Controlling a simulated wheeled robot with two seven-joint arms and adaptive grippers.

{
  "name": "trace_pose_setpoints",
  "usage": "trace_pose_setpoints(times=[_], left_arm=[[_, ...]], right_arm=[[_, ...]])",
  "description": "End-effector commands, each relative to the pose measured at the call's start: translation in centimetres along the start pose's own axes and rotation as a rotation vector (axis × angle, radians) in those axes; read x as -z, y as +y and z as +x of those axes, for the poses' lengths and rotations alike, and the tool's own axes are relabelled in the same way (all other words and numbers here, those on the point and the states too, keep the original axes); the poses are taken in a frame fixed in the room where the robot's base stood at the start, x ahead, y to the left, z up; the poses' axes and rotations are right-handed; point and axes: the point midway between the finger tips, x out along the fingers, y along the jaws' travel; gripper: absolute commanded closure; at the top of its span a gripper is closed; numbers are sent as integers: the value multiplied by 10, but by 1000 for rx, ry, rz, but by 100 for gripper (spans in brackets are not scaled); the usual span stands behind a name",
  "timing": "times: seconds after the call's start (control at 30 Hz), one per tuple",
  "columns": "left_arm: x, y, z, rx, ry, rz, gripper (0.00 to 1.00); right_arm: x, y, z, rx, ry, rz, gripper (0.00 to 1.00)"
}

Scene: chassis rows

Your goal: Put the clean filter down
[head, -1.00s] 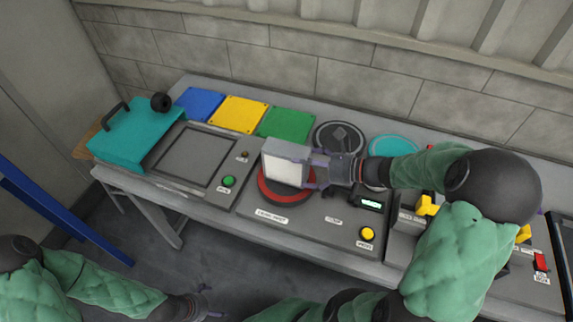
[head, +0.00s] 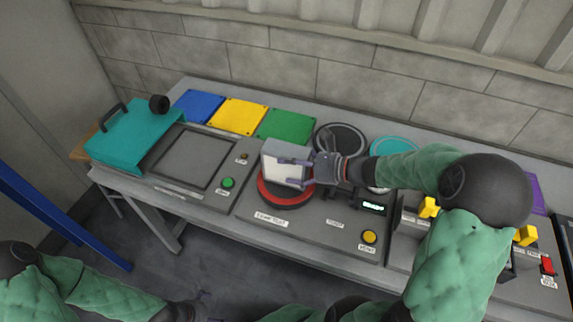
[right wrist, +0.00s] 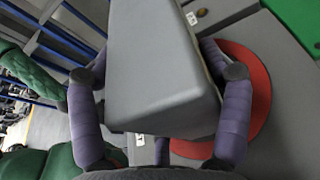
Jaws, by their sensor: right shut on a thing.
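The filter (head: 283,162) is a grey block with a white face. My right gripper (head: 297,172) is shut on it and holds it upright over the red round pad (head: 275,198) on the grey bench panel. In the right wrist view the grey filter (right wrist: 160,70) sits between the purple fingers of the right gripper (right wrist: 160,105), with the red pad (right wrist: 258,95) behind it. I cannot tell whether the filter touches the pad. My left gripper (head: 203,298) is low at the bottom edge, away from the bench; its fingers are too small to read.
Blue (head: 199,104), yellow (head: 238,115) and green (head: 286,126) plates lie along the back. A teal lid (head: 130,138) stands open at the left beside a framed grey panel (head: 190,158). A yellow button (head: 369,237) and small display (head: 373,207) are right of the red pad.

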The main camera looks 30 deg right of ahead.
Motion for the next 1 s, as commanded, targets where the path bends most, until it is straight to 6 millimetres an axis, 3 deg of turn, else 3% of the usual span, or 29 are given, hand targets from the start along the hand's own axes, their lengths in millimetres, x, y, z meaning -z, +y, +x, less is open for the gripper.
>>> trace_pose_setpoints(times=[0.03,0.07,0.37,0.63,0.9,1.0], left_arm=[[0,0,0,0,0,0,0],[0,0,0,0,0,0,0],[0,1,-2,0,0,0,0],[-1,6,-17,0,0,0,0],[-2,16,-46,0,0,0,0],[-2,19,-54,0,0,0,0]], right_arm=[[2,1,1,-2,2,4,64],[2,1,1,-2,2,4,70],[-1,2,0,-4,3,5,70],[-35,3,-11,-3,1,1,71],[-86,47,-41,1,1,-1,71],[-93,71,-50,0,2,2,71]])
